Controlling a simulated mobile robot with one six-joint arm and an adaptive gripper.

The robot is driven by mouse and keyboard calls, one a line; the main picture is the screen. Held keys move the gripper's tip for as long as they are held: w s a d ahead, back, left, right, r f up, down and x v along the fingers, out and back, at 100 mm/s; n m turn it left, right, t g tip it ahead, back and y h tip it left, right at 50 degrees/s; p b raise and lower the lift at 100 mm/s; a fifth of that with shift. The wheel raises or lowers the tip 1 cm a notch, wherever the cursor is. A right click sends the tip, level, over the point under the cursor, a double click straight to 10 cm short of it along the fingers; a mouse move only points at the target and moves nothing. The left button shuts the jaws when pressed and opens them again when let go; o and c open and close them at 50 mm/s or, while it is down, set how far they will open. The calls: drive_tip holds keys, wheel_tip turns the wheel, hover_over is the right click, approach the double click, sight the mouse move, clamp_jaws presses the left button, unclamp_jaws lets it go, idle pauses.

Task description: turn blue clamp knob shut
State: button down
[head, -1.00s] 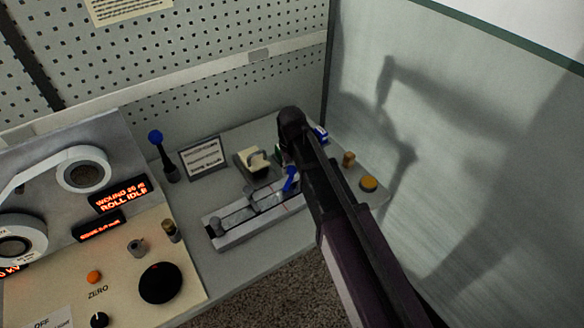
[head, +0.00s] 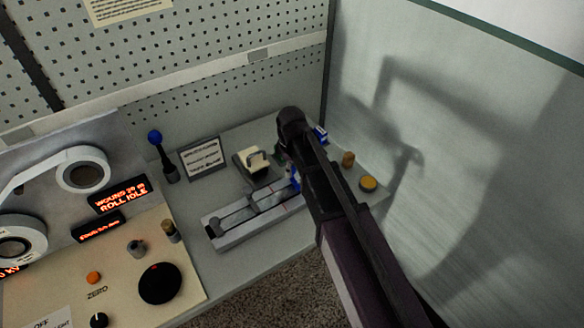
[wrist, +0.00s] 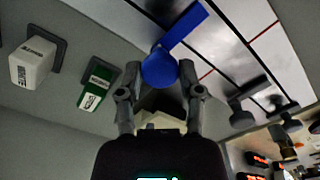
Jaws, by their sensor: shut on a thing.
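The blue clamp knob (wrist: 160,68) is round with a flat blue lever arm, which points to the upper right in the wrist view. It sits at the clamp rail (wrist: 232,62), a pale plate with dark and red lines. My gripper (wrist: 161,82) has one finger on each side of the round knob and is shut on it. In the head view a small part of the blue knob (head: 294,177) shows beside my arm at the right end of the grey rail fixture (head: 232,236). My fingers are hidden there by my arm.
A white block (wrist: 30,68) and a green block (wrist: 97,84) stand left of the knob in the wrist view. The head view shows a blue-topped lever (head: 156,138), a sign (head: 202,158), a yellow button (head: 368,183) and a control panel (head: 60,270) at left.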

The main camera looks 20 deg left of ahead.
drive_tip(key=shift+s+n, duration=0.15)
drive_tip(key=shift+n, duration=0.45)
drive_tip(key=shift+c, duration=1.3)
unclamp_jaws()
